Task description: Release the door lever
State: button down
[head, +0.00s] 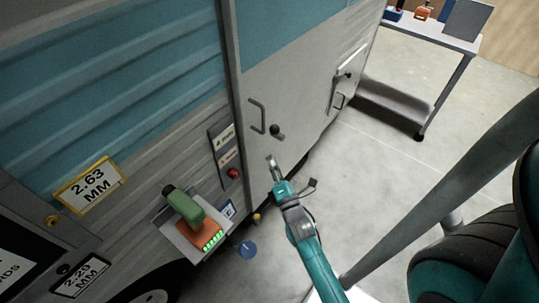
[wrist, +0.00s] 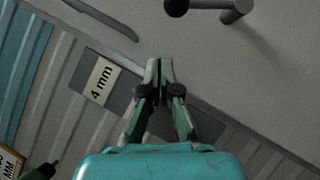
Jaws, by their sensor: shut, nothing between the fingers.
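The door lever (head: 276,130) sits on the grey lower part of the camper door, right of the curved grab handle (head: 257,116). In the wrist view, the lever (wrist: 208,4) shows at the top edge as a grey bar with a dark ball at its left end and a round hub at its right; its upper part is cut off. My gripper (head: 270,160) is below the lever and apart from it. In the wrist view, my gripper (wrist: 159,66) has its fingertips together, with nothing held, in front of the door's edge.
A label panel (head: 223,150) and a red button (head: 233,173) are left of the door. A shelf (head: 195,238) with a green-handled tool (head: 184,206) juts out below left. A small hatch (head: 347,75) is right of the lever. A table (head: 430,32) stands at the back right.

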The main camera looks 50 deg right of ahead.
jog(key=shift+r+v, duration=0.15)
jog(key=shift+v, duration=1.25)
jog(key=shift+r+v, duration=0.15)
jog(key=shift+v, duration=1.25)
jog(key=shift+a, duration=0.25)
jog(key=s+a+r+m+g+y, duration=0.1)
jog(key=s+a+r+m+y, duration=0.1)
jog(key=s+a+m, duration=0.3)
jog(key=s+a+r+m+g+y, duration=0.1)
jog(key=s+a+r+m+y, duration=0.1)
jog(key=s+a+m+y, duration=0.3)
jog(key=s+a+r+m+g+y, duration=0.1)
jog(key=s+a+r+m+y, duration=0.2)
jog(key=s+a+m, duration=0.4)
jog(key=s+a, duration=0.4)
jog(key=s, duration=0.3)
jog(key=shift+s+a+g+y, duration=0.15)
jog(key=shift+g+y, duration=0.15)
jog(key=shift+g, duration=0.1)
